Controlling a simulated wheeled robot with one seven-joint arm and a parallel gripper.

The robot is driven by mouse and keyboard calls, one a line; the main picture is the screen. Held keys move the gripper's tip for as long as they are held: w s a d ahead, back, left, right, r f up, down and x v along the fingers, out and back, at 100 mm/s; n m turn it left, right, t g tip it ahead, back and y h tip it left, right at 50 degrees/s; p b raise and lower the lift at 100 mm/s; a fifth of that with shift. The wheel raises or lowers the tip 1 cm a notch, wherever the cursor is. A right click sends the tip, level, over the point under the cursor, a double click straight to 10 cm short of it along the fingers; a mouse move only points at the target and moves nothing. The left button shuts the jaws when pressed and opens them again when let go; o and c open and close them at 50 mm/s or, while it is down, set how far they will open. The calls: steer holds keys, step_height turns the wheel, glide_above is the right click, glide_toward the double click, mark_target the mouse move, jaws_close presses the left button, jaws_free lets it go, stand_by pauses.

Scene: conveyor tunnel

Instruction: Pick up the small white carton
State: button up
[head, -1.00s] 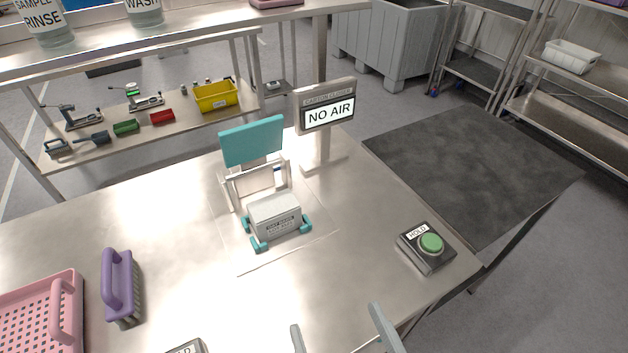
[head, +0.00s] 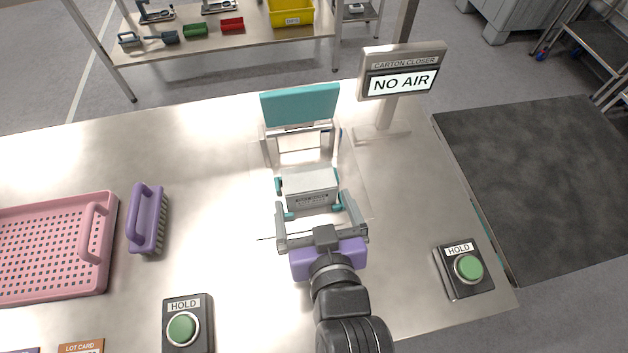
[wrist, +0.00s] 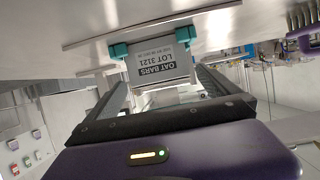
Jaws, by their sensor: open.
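The small white carton (head: 311,187) sits in the teal-cornered holder of the carton closer (head: 301,106), whose teal plate is raised behind it. In the wrist view the carton (wrist: 162,66) shows a label reading "OAT BARS LOT 3121", with teal corner pieces at both sides. My gripper (head: 316,208) is open, with its fingers pointing at the carton from the front. One finger lies toward each side of the carton. I cannot tell whether the fingertips touch it. The carton's underside is hidden.
A "NO AIR" sign (head: 402,82) stands behind right. HOLD button boxes stand at the right (head: 467,268) and front left (head: 187,324). A purple brush (head: 147,219) and pink basket (head: 110,270) are at the left. Bare tabletop lies between brush and closer.

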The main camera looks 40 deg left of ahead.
mark_target(311, 195)
steer(key=x, duration=0.4)
steer(key=shift+w+a, duration=0.15)
steer(key=x, duration=0.1)
steer(key=p+x, duration=0.1)
steer(key=x, duration=0.2)
steer(key=shift+w+a+r+p, duration=0.25)
steer(key=shift+w+p, duration=0.1)
steer(key=shift+w+a+f, duration=0.2)
steer(key=shift+a, duration=0.05)
steer(key=c, duration=1.3)
